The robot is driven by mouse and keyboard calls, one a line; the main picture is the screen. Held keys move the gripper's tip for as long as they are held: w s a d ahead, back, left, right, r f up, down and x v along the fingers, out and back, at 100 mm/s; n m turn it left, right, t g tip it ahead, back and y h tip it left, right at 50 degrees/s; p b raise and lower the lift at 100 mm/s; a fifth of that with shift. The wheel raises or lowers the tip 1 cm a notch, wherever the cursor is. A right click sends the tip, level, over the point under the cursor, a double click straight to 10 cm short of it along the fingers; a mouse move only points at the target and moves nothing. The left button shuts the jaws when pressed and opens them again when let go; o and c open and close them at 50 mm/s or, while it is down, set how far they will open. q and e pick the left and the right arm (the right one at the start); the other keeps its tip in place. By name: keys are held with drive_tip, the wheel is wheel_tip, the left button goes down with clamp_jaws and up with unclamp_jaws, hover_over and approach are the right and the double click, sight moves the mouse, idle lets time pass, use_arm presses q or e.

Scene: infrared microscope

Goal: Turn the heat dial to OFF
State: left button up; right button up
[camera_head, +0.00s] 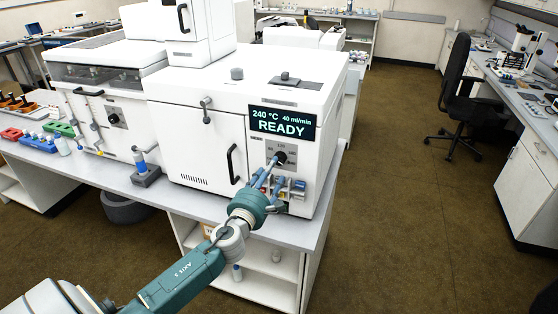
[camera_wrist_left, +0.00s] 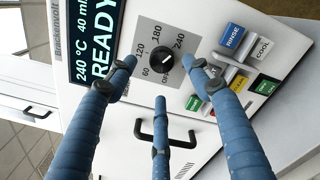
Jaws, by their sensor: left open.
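The heat dial (camera_head: 280,157) is a round black knob on a grey panel at the right of the white instrument's front. In the left wrist view the dial (camera_wrist_left: 163,62) is ringed by marks including 60, 120, 180 and 240; where its pointer stands is hard to tell. The display (camera_head: 283,122) reads 240 °C, 40 ml/min, READY. My left gripper (camera_head: 266,178) is open in front of the panel. In the left wrist view its blue fingers are spread around the dial's outline, and no contact shows. My right gripper is not in view.
Coloured buttons, including RINSE (camera_wrist_left: 232,36) and COOL (camera_wrist_left: 262,48), sit close beside the dial. A black door handle (camera_head: 231,164) is to its left. Another knob (camera_head: 114,119) is on the left-hand unit. The brown floor (camera_head: 400,200) at right is open.

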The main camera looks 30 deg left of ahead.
sight(280, 159)
use_arm(q)
drive_tip(key=x, duration=0.6)
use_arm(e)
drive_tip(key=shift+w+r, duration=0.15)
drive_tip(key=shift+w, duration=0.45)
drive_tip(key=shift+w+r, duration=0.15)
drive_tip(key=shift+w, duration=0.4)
use_arm(q)
drive_tip(key=shift+w+f, duration=0.1)
drive_tip(key=shift+f, duration=0.1)
drive_tip(key=c, duration=1.1)
drive_tip(key=shift+c, duration=0.2)
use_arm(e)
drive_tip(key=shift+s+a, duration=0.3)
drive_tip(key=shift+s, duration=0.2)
